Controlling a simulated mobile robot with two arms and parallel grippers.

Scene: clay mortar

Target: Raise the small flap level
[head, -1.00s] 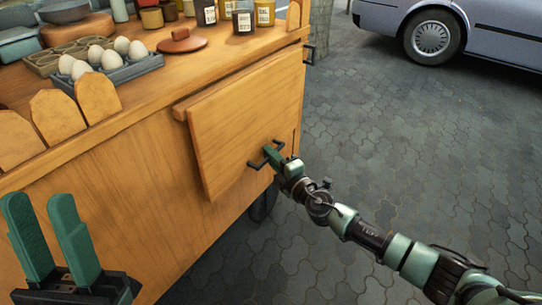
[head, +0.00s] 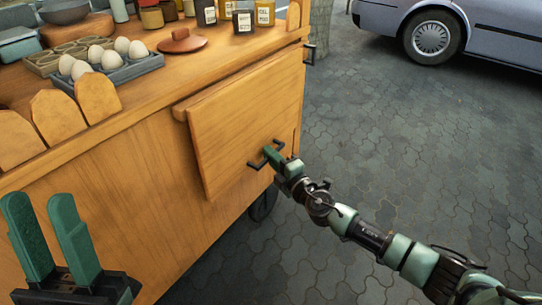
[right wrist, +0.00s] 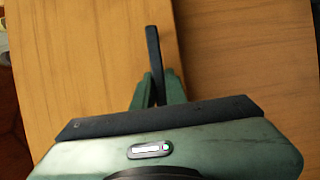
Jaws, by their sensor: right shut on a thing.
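The small wooden flap (head: 240,120) hangs down against the side of the wooden cart. It carries a dark bar handle (head: 254,165) near its lower edge. My right gripper (head: 270,153) is shut on this handle; the fingers hide part of it. In the right wrist view the green fingers (right wrist: 158,90) close around the dark handle (right wrist: 153,50), with the flap's wood behind. My left gripper (head: 40,225) is open and empty at the lower left, in front of the cart's side.
The cart top (head: 150,95) holds a tray of eggs (head: 110,72), a reddish lid (head: 182,40), jars (head: 243,18) and bowls. Scalloped wooden boards (head: 57,116) edge it. Paved ground (head: 420,150) lies open to the right. A car (head: 470,25) stands at the back.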

